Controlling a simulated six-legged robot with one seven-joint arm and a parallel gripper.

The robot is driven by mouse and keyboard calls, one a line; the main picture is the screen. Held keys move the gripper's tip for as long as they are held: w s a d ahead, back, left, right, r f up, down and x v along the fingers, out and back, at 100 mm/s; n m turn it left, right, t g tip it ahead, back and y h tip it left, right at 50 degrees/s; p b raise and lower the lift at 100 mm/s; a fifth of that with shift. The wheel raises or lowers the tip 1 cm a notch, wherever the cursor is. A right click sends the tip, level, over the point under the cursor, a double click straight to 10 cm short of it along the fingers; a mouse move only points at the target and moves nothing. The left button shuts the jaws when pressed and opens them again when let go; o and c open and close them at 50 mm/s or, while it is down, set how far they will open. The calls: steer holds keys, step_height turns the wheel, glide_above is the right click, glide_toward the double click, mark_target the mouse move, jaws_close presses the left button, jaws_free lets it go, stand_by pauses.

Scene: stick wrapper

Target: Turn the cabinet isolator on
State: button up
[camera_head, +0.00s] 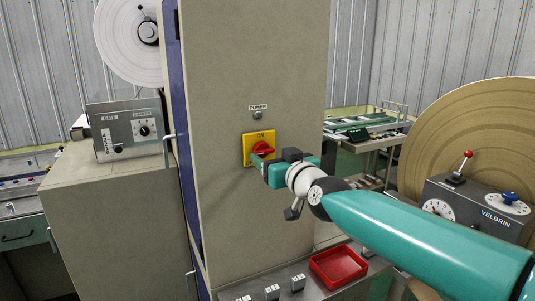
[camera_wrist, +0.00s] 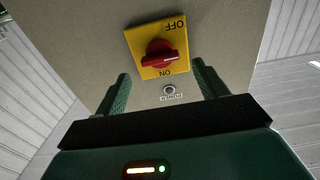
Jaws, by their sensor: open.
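The cabinet isolator is a red rotary knob (camera_head: 262,148) on a yellow plate (camera_head: 248,146), on the front of the tall beige cabinet (camera_head: 235,60). The wrist view shows the plate upside down, with OFF at its top and ON below. There the red knob (camera_wrist: 160,54) lies roughly crosswise, between the two labels. My gripper (camera_head: 262,163) is just in front of the plate and partly covers its lower part in the head view. In the wrist view my gripper (camera_wrist: 164,80) has its fingers apart, one to each side of the knob, with nothing between them. Contact cannot be told.
A small round POWER lamp (camera_head: 257,115) sits above the plate. A grey control box (camera_head: 475,205) with a large brown roll (camera_head: 480,130) stands at right.

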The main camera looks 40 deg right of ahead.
mark_target(265, 151)
steer(key=shift+x, duration=1.6)
steer(key=c, duration=1)
